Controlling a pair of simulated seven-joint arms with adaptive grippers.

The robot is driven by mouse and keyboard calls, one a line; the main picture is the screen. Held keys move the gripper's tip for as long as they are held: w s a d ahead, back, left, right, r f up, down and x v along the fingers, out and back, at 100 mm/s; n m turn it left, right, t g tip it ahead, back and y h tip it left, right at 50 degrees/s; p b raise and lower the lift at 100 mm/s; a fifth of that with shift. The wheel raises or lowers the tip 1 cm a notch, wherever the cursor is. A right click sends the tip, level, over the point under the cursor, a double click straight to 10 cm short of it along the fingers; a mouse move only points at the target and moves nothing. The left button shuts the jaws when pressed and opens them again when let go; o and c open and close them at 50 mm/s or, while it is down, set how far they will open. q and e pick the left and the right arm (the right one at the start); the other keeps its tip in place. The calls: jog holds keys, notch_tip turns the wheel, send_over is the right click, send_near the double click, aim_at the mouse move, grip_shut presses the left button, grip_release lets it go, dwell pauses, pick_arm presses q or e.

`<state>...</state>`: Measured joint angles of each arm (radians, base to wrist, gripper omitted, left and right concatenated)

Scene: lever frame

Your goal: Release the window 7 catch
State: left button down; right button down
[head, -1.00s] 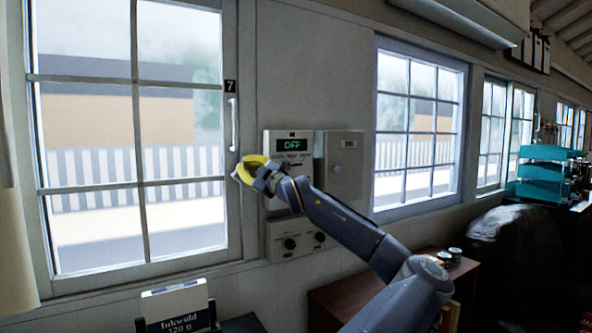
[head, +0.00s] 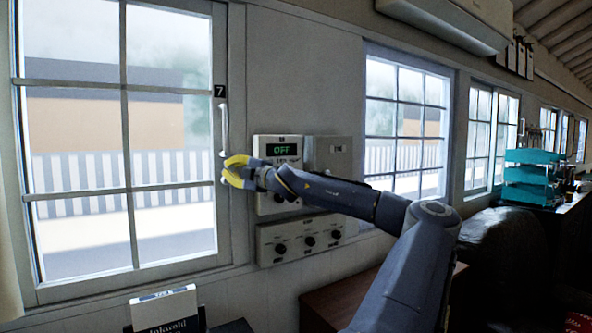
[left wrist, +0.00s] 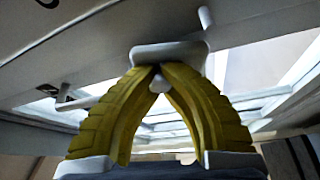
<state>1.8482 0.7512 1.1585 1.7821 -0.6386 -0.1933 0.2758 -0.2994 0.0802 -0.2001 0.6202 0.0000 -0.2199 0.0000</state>
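The window marked 7 (head: 125,190) is at the left in the head view, with a tall pale handle (head: 224,128) on its right side rail. My left gripper (head: 227,172), with yellow fingers, is at that rail just below the handle. A small pale catch (head: 223,181) shows beside the fingertips and is partly hidden by them. In the left wrist view the two yellow fingers (left wrist: 158,72) arch together and their tips meet at a light grey piece (left wrist: 168,52), apparently the catch. I cannot tell whether they grip it or only touch it. My right gripper is out of view.
A control box reading OFF (head: 278,150) and a grey box (head: 333,156) are on the wall right of the window. A panel with knobs (head: 300,239) is below my forearm. A white box (head: 165,306) stands at the bottom left. Teal trays (head: 530,178) are at the far right.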

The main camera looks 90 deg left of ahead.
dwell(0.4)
pick_arm(q)
jog(key=c, duration=1.3)
grip_release()
jog(key=shift+o, duration=0.3)
jog(key=shift+w+r, duration=0.1)
jog(key=shift+w, duration=0.05)
